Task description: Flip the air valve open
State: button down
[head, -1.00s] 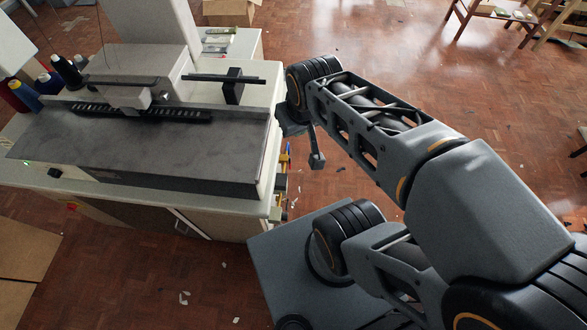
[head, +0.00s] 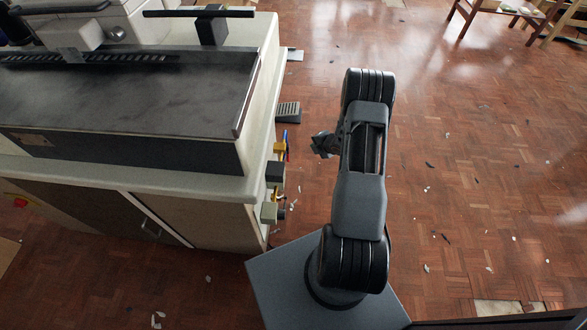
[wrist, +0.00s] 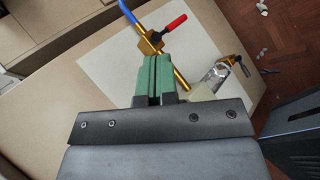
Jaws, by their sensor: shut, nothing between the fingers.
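The air valve (wrist: 151,42) is a brass body on a brass pipe, with a blue hose (wrist: 129,12) at its upper end. Its red lever (wrist: 175,22) points up and right, crosswise to the pipe. My gripper (wrist: 156,60) is shut and empty, its green fingers just below the valve body in the wrist view. Touch cannot be told there. In the head view the valve shows small and yellow (head: 279,147) on the machine's right side. My gripper (head: 316,144) is right of it, with a gap between them. The fingers partly hide the pipe.
A clear-bowled unit (wrist: 213,78) with a brass fitting sits right of the valve on a pale plate (wrist: 105,62). A grey pedal (head: 288,112) lies behind. Open floor (head: 460,190) spreads to the right.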

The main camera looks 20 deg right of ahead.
aim_at(288, 155)
notch_tip(288, 155, down, 9)
jog(key=s+a+n+y+b, duration=0.1)
jog(key=s+n+y, duration=0.1)
jog(key=shift+s+a+b, duration=0.25)
jog(key=shift+s+b, duration=0.15)
jog(key=w+a+r+b+x, duration=0.1)
jog(key=b+x, duration=0.3)
jog(key=x, duration=0.8)
jog(key=shift+w+r, duration=0.3)
jog(key=shift+w, duration=0.3)
jog(key=shift+a, duration=0.15)
jog(key=shift+f+b, duration=0.1)
jog(key=shift+b, duration=0.3)
